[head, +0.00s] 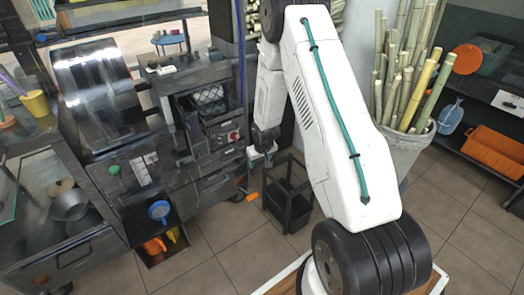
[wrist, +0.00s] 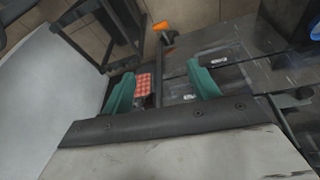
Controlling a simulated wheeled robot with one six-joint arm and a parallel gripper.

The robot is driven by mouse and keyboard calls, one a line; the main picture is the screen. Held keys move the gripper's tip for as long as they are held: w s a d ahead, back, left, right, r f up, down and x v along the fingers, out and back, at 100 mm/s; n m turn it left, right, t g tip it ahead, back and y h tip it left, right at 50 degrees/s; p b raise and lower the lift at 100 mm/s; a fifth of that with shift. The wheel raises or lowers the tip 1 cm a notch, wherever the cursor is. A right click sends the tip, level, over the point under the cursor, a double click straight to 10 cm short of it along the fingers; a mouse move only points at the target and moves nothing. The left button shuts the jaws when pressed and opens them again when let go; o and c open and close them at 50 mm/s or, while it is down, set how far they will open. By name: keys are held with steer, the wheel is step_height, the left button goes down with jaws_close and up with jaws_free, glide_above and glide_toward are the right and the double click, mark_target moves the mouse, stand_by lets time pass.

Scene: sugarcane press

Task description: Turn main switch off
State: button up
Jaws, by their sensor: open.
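The main switch appears to be the small red control (head: 234,136) on the front of the dark sugarcane press (head: 103,97) in the head view. My gripper (head: 262,158) hangs just to the right of it, close to the press front. In the wrist view my gripper (wrist: 162,86) shows two green fingers spread apart with nothing held. A red gridded piece (wrist: 144,83) shows between them, nearer the left finger; I cannot tell if it is the switch or whether a finger touches it. The switch's position cannot be read.
A dark open-framed stand (head: 287,198) is on the tiled floor below my gripper. A pale bin of cane stalks (head: 408,140) stands to the right.

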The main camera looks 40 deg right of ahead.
steer(key=s+a+r+g, duration=0.1)
steer(key=s+a+r, duration=0.1)
steer(key=r, duration=0.4)
steer(key=s+a+r+g, duration=0.2)
steer(key=s+r, duration=0.3)
steer(key=r, duration=0.2)
steer(key=shift+s+a, duration=0.3)
steer(key=shift+r, duration=0.1)
steer(key=s+a+r, duration=0.5)
steer(key=s+r, duration=0.4)
steer(key=s+a+r+n, duration=0.1)
steer(key=s+a+r, duration=0.4)
steer(key=s+r, duration=0.5)
steer(key=s+a+r+t+y, duration=0.1)
steer(key=s+a+r, duration=0.4)
steer(key=s+r, duration=0.4)
steer(key=shift+s+r+n, duration=0.3)
steer(key=shift+s, duration=0.05)
